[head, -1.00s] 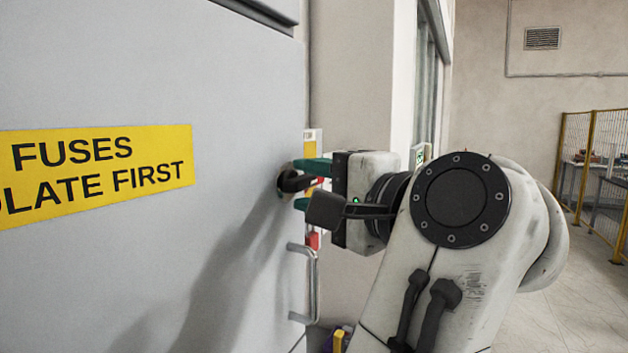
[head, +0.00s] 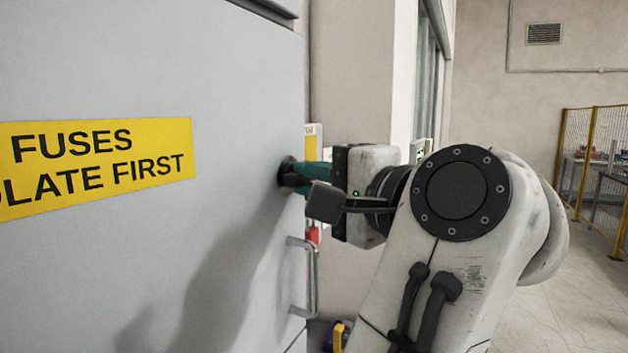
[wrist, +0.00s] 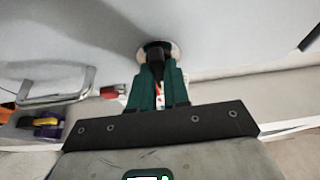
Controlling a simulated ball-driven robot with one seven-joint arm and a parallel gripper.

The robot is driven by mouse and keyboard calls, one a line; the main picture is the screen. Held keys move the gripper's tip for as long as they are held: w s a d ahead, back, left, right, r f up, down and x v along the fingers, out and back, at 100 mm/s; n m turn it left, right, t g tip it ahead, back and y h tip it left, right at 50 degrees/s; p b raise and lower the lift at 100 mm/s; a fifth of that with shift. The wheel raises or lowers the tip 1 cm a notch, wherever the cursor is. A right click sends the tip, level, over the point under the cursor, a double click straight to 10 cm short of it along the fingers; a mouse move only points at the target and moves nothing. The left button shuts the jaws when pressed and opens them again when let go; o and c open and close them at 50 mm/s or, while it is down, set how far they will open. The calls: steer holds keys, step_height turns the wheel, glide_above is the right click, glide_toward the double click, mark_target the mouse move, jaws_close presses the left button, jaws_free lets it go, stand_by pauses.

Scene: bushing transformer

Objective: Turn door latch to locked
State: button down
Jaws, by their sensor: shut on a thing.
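The door latch (head: 287,175) is a black knob on a round base near the right edge of the grey cabinet door (head: 230,90). In the wrist view the latch (wrist: 154,50) sits on a pale round plate, and its black handle points toward me between my fingers. My gripper (head: 306,177) has green fingers shut on the latch handle. It also shows in the wrist view (wrist: 157,72), with the fingers on both sides of the handle. The far part of the handle is partly hidden by the fingers, so its exact turn angle is hard to tell.
A metal pull handle (head: 312,275) sticks out of the door below the latch; it also shows in the wrist view (wrist: 55,85). A yellow label (head: 90,165) is on the door. A yellow mesh fence (head: 595,165) stands far right, with open floor before it.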

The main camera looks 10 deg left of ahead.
steer(key=shift+f, duration=0.2)
steer(key=n+y+b, duration=0.2)
steer(key=n+b, duration=0.2)
steer(key=n, duration=0.1)
steer(key=n+g+y+b, duration=0.1)
steer(key=n+y+b, duration=0.1)
steer(key=n+b, duration=0.3)
steer(key=f+n+y+b, duration=0.1)
steer(key=n+y+b, duration=0.1)
steer(key=n+b, duration=0.2)
steer(key=shift+w+d+f+n+g, duration=0.1)
steer(key=shift+w+n+g, duration=0.1)
steer(key=shift+n, duration=0.55)
steer(key=shift+w+d+n+g, duration=0.1)
steer(key=shift+w+n, duration=0.05)
steer(key=shift+n, duration=0.6)
steer(key=shift+w+a+n+g+y+b, duration=0.1)
steer(key=shift+n+g+y+b, duration=0.3)
steer(key=shift+n+g+b, duration=0.65)
steer(key=shift+n+g+y+b, duration=0.35)
steer(key=shift+n+y+b, duration=0.05)
steer(key=shift+n, duration=1.15)
steer(key=shift+r, duration=0.2)
steer(key=c, duration=1.1)
jaws_free()
steer(key=shift+r, duration=0.1)
